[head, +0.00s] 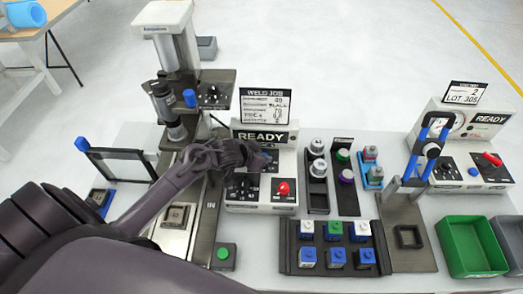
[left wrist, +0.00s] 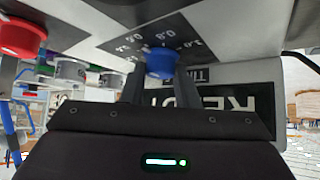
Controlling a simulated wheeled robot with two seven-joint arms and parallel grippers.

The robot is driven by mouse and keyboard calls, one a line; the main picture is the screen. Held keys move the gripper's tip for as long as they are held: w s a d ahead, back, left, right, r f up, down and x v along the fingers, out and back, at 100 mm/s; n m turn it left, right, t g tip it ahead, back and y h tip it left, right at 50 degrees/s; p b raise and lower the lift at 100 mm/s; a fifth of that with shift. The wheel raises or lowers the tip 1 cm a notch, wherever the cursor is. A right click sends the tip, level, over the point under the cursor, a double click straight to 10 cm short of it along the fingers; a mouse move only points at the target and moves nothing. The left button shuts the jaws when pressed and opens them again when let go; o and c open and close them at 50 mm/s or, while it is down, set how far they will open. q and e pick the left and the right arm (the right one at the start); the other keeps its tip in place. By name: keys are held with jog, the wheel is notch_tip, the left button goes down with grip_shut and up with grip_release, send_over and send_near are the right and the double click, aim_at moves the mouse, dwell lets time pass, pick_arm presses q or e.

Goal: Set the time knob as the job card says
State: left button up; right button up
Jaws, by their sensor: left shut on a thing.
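The time knob is a blue round knob (left wrist: 160,62) on the welder's control box (head: 236,205), seen in the left wrist view under the "TIME" label. My left gripper (head: 260,157) reaches across from the left over the box. In the left wrist view its two fingers (left wrist: 160,84) are shut on the blue knob, one on each side. Printed scale numbers such as 0.8 show around the knob, but I cannot tell its pointer. The job card (head: 265,105), headed "WELD JOB", stands behind the box; its small lines are hard to read. My right gripper is out of view.
A "READY" display (head: 264,138) and a red knob (head: 283,187) are close to my gripper on the same box. The press column (head: 178,50) stands to the left.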

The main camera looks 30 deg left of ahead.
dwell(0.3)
pick_arm(q)
jog(key=o, duration=1)
jog(key=shift+c, duration=0.2)
jog(key=v, duration=0.7)
jog(key=shift+s+a+r, duration=0.15)
jog(key=shift+s+r, duration=0.1)
jog(key=shift+r, duration=0.05)
